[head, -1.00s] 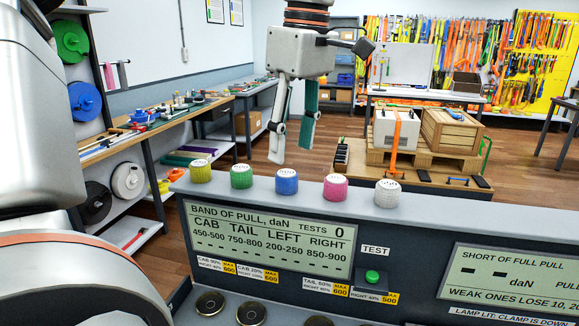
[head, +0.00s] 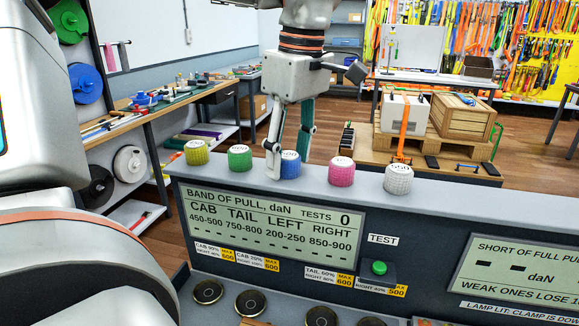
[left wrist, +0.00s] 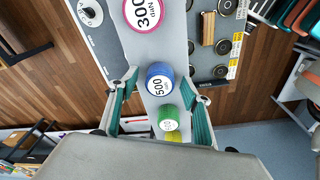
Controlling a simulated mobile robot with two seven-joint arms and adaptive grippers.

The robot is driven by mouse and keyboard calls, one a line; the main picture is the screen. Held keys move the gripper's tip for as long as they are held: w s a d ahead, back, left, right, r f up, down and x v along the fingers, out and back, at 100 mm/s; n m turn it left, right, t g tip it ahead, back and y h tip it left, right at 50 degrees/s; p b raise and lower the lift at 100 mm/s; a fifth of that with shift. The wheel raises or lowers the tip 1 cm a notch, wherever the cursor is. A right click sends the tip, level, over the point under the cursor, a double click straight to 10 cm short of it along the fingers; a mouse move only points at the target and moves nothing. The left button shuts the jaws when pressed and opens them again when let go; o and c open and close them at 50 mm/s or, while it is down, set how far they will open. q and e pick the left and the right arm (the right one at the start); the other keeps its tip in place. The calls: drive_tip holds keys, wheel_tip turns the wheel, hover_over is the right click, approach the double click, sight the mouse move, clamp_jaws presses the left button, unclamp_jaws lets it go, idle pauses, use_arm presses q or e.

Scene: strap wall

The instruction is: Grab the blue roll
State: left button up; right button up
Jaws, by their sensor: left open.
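The blue roll (head: 290,166) stands upright on the ledge along the top of the grey console, third from the left in a row of coloured rolls. It also shows in the left wrist view (left wrist: 160,80), with 500 on its top. My left gripper (head: 289,160) is open and comes down over it. In the head view one finger hangs at the roll's left side and the other lies behind its right side. In the left wrist view the fingertips (left wrist: 160,82) lie on either side of the roll, with gaps visible. My right gripper is not in view.
A green roll (head: 240,158) and a yellow roll (head: 197,153) stand left of the blue one. A pink roll (head: 341,172) and a white roll (head: 398,179) stand to its right. The console (head: 430,215) carries displays and a green test button (head: 379,268).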

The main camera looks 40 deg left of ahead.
use_arm(q)
drive_tip(key=shift+c, duration=0.7)
drive_tip(key=c, duration=1.1)
drive_tip(key=shift+o, duration=0.2)
